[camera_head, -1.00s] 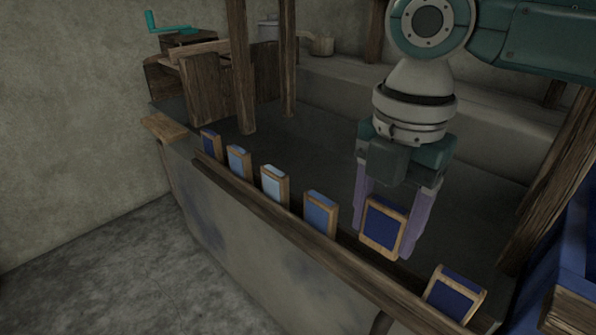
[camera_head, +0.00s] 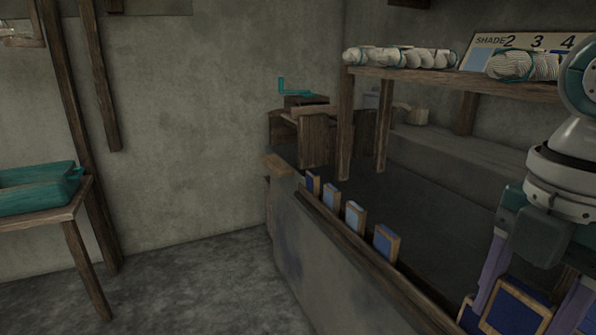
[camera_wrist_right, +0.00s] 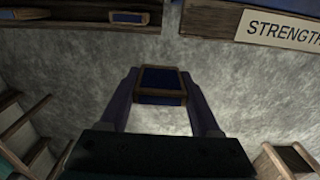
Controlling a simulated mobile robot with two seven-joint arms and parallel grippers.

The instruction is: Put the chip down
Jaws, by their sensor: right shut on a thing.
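The chip (camera_head: 512,308), a dark blue panel in a light wooden frame, is between the fingers of my right gripper (camera_head: 530,312) at the lower right of the head view. In the right wrist view the chip (camera_wrist_right: 162,86) sits between both fingertips of the right gripper (camera_wrist_right: 162,96), with grey floor behind it. My right gripper is shut on it. The lower part of the chip is cut off in the head view. My left gripper is in neither view.
Several wood-framed blue chips (camera_head: 355,217) stand in a row along the wooden ledge (camera_head: 370,262) of the trough. A shelf holds pale yarn skeins (camera_head: 400,57) and a shade card (camera_head: 535,43). A teal tray (camera_head: 38,190) is on a side table. A STRENGTH sign (camera_wrist_right: 280,29) shows in the wrist view.

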